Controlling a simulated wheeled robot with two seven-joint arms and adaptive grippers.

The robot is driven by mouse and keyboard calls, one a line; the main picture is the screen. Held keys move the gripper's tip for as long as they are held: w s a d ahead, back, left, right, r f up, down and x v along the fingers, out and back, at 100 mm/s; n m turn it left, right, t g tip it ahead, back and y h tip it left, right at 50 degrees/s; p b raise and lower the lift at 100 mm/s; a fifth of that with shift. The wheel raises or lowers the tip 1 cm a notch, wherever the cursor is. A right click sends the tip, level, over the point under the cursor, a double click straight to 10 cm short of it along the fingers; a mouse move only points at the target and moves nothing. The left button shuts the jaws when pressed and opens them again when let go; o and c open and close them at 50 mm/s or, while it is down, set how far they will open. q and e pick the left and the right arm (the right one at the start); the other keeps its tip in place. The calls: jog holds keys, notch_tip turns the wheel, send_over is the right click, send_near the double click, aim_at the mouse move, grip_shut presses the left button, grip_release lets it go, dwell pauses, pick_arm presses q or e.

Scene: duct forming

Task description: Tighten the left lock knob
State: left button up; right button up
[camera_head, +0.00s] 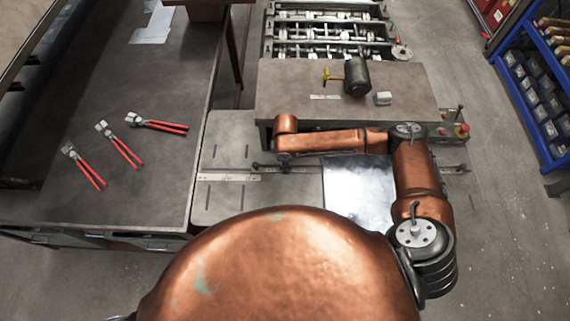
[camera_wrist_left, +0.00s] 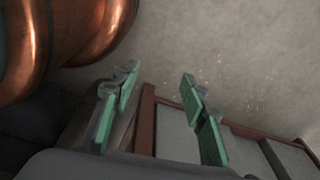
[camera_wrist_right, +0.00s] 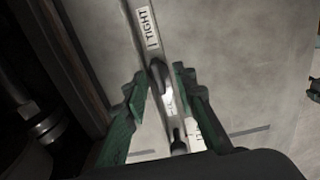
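A fence bar (camera_head: 230,177) with a pale scale strip crosses the grey machine bed. In the right wrist view the bar (camera_wrist_right: 148,22) carries a "TIGHT" label (camera_wrist_right: 147,27). The left lock knob (camera_wrist_right: 158,74), a dark lever, stands on the bar between the green fingertips of my right gripper (camera_wrist_right: 161,80). The fingers are apart, with visible gaps to the lever. A second dark handle (camera_wrist_right: 178,141) lies closer to the palm. In the head view my right forearm largely hides this hand. My left gripper (camera_wrist_left: 158,77) is open and empty, away from the bar.
A shiny metal sheet (camera_head: 360,190) lies on the bed right of the hand. A raised table (camera_head: 300,90) behind holds a mallet (camera_head: 355,77). A workbench (camera_head: 90,200) with several red-handled pliers (camera_head: 122,147) stands left. A blue shelf rack (camera_head: 535,100) is at right.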

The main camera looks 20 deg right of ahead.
jog(key=shift+w+f, duration=0.1)
jog(key=shift+w, duration=0.1)
jog(key=shift+c, duration=1.2)
jog(key=shift+s, duration=0.1)
grip_shut()
pick_arm(q)
jog(key=shift+s+f, duration=0.1)
jog(key=shift+s, duration=0.7)
jog(key=shift+w+d, duration=0.1)
